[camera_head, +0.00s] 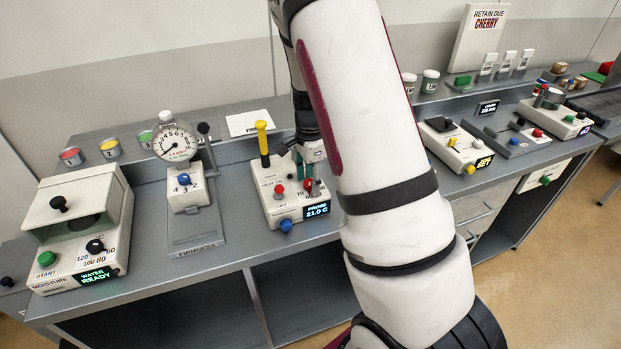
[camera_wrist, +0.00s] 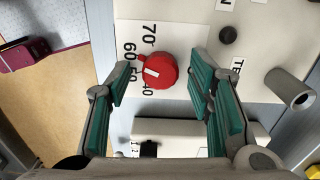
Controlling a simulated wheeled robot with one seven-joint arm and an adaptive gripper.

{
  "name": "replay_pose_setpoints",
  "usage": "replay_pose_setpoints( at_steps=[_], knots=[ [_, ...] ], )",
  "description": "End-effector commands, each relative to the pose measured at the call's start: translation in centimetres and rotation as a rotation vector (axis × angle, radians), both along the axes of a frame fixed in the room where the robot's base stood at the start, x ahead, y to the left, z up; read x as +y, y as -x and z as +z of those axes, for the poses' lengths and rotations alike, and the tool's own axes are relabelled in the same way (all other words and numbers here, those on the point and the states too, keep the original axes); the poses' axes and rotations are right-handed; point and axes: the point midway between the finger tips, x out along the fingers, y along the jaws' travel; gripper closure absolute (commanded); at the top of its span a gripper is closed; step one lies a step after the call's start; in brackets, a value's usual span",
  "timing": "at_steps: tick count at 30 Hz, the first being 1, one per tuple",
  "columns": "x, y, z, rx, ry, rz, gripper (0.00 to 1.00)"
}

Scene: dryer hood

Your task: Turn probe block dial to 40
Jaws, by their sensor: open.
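The probe block (camera_head: 266,211) is a cream box on the bench with a lit display (camera_head: 317,210) reading PROBE 21.0 C. Its red dial (camera_wrist: 158,71) shows in the wrist view beside printed numbers 70, 60, 50 and 40. A small red tab on the dial's rim points up-left, toward about 60; a white mark lies on its face. My gripper (camera_wrist: 165,85) is open, with teal fingers on either side of the dial and visible gaps to it. In the head view my gripper (camera_head: 307,170) is over the block's right part, partly covering it.
A yellow-handled probe (camera_head: 263,142) stands upright at the block's back left. Another red knob (camera_head: 279,190) and a blue knob (camera_head: 286,225) are on the block. The firmness gauge (camera_head: 175,142) stands to the left. A grey cylinder (camera_wrist: 289,89) rises right of the dial.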

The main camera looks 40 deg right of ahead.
Motion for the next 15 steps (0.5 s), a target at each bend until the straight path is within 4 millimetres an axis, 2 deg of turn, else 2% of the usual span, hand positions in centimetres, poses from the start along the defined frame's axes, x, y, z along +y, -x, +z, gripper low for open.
replay_pose_setpoints(
  at_steps=[7,8,13,14,15],
  knots=[
    [0.01,-0.01,-0.07,0.0,0.0,0.0,0.52],
    [0.01,-0.01,-0.07,0.0,-0.001,0.0,0.57],
    [0.01,-0.01,-0.05,0.0,-0.001,0.0,0.95],
    [0.01,0.0,-0.05,0.0,-0.001,0.0,1.0],
    [0.01,0.0,-0.05,0.0,-0.001,0.0,1.0]
  ],
)
